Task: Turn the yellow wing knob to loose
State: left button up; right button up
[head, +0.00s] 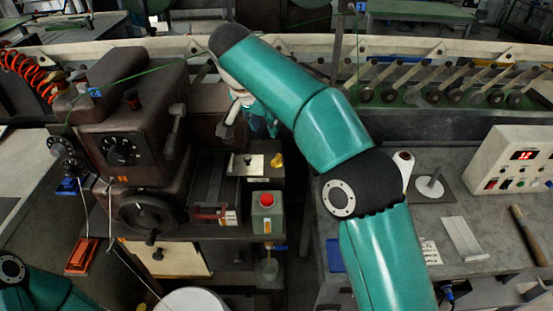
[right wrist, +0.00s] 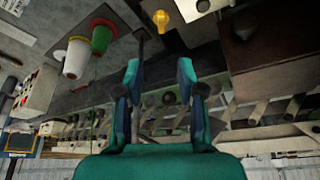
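The yellow wing knob (head: 277,160) is small and sits at the right edge of a dark block, beside a pale metal plate (head: 246,165). In the right wrist view the yellow knob (right wrist: 161,18) shows near the top edge, beyond the fingertips. My right gripper (head: 262,126) is partly hidden by my own right arm in the head view and is above and behind the knob in the picture. In the right wrist view my right gripper (right wrist: 158,72) has its two fingers apart with nothing between them. It is not touching the knob. My left gripper is not in view; only part of my left arm shows at lower left.
A dark machine (head: 125,130) with dials and a handwheel (head: 148,213) stands left of the knob. Thread cones (right wrist: 76,60) show in the wrist view.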

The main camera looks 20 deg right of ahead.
aim_at(276, 157)
jog(key=x, duration=1.6)
jog(key=shift+w+f, duration=0.15)
jog(key=shift+w, duration=0.1)
grip_shut()
